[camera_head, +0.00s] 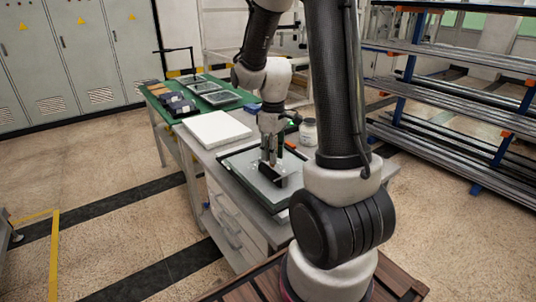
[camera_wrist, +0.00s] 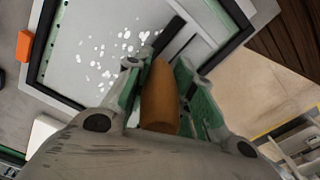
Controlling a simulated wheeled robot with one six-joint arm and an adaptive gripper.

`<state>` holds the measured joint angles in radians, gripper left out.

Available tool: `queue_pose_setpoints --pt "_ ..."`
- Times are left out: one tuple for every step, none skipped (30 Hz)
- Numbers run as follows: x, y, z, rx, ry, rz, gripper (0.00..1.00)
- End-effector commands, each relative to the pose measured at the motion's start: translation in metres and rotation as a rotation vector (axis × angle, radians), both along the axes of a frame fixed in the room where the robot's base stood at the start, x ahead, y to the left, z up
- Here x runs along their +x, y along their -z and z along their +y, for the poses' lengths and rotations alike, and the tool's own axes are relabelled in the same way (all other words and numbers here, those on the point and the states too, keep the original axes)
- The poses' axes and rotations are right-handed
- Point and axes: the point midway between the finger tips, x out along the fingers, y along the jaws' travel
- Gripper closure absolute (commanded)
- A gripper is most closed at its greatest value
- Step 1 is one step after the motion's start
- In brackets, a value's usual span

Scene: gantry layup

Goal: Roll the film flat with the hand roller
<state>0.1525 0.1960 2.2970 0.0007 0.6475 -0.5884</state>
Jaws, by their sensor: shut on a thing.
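My gripper (camera_head: 270,158) is low over the dark-framed plate (camera_head: 240,168) on the bench. In the wrist view my gripper (camera_wrist: 164,68) is shut on the orange-brown handle of the hand roller (camera_wrist: 160,95). The roller's dark end shows beyond the fingers, over the plate; I cannot tell whether it touches the film. The film (camera_wrist: 92,35) looks clear and grey on the plate. Several white spots, like bubbles, lie on it to the left of the roller. In the head view the black roller (camera_head: 282,179) is partly hidden by my fingers.
A white slab (camera_head: 217,130) lies left of the plate, and a white jar (camera_head: 308,133) stands behind it. An orange item (camera_wrist: 25,45) lies beside the plate. A green mat (camera_head: 232,103) with trays and dark blocks is farther back. A bar rack (camera_head: 450,100) stands at right.

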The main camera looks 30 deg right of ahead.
Motion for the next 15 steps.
queue_pose_setpoints --pt "0.000 0.000 -0.002 0.000 0.001 0.000 0.95" --pt "0.000 0.000 -0.002 0.000 0.001 0.000 0.95" --pt "0.000 0.000 -0.003 0.000 0.000 0.000 0.95" --pt "0.000 0.000 -0.004 0.000 0.001 0.000 0.95" --pt "0.000 0.000 -0.005 0.000 0.001 0.000 0.95" --pt "0.000 0.000 -0.007 0.000 0.000 0.000 0.95" --pt "0.000 0.000 -0.009 0.000 0.000 0.000 0.95" --pt "0.000 0.001 -0.012 0.000 0.001 0.000 0.95" --pt "0.001 0.001 -0.015 0.000 0.002 0.000 0.95" --pt "0.001 0.001 -0.018 0.000 0.002 0.000 0.95" --pt "0.001 0.001 -0.020 0.000 0.002 0.001 0.95" --pt "0.001 0.002 -0.023 0.000 0.001 0.000 0.95" --pt "0.001 0.002 -0.025 0.000 0.001 0.000 0.95" --pt "0.001 0.002 -0.027 0.000 0.002 0.000 0.95" --pt "0.001 0.002 -0.029 0.000 0.001 0.000 0.95"
